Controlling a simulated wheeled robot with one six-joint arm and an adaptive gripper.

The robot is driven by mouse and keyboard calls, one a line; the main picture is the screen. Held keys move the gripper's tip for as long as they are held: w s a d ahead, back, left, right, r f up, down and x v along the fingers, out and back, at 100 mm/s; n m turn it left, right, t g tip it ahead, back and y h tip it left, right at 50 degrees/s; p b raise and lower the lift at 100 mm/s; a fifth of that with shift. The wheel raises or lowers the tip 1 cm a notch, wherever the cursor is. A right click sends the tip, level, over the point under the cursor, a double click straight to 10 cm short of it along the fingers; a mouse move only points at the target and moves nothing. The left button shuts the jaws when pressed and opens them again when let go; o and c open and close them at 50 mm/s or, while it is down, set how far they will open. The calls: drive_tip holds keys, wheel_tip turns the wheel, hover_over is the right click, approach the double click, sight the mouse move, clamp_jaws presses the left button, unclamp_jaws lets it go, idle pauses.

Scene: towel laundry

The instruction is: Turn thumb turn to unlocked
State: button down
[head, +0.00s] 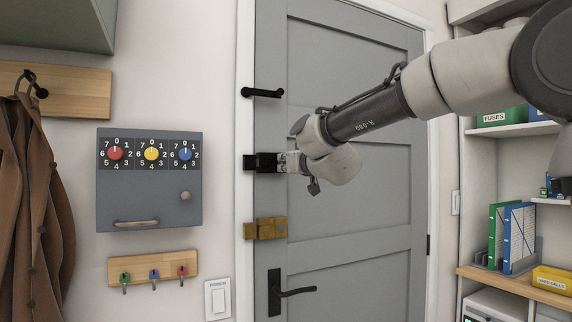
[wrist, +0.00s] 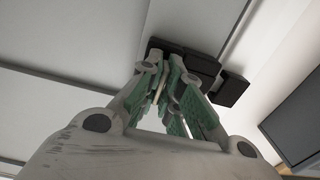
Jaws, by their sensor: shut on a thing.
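The black lock (head: 264,162) with the thumb turn is mounted at the left edge of the grey door, at mid height. My gripper (head: 285,162) reaches it from the right, its fingertips against the lock's right side. In the wrist view the black lock (wrist: 192,64) lies just beyond the fingertips, with its black keeper (wrist: 231,88) on the frame beside it. The fingers with green pads (wrist: 165,76) are close together on a small piece between them, which looks like the thumb turn. The fingers mostly hide it, so its exact angle cannot be told.
The grey door (head: 345,215) is closed. A black latch (head: 262,92) sits above the lock, a brass latch (head: 267,228) below, then a black lever handle (head: 290,291). A grey cabinet with dials (head: 149,205) hangs left; shelves (head: 510,279) stand right.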

drive_tip(key=c, duration=1.6)
unclamp_jaws()
drive_tip(key=v, duration=1.2)
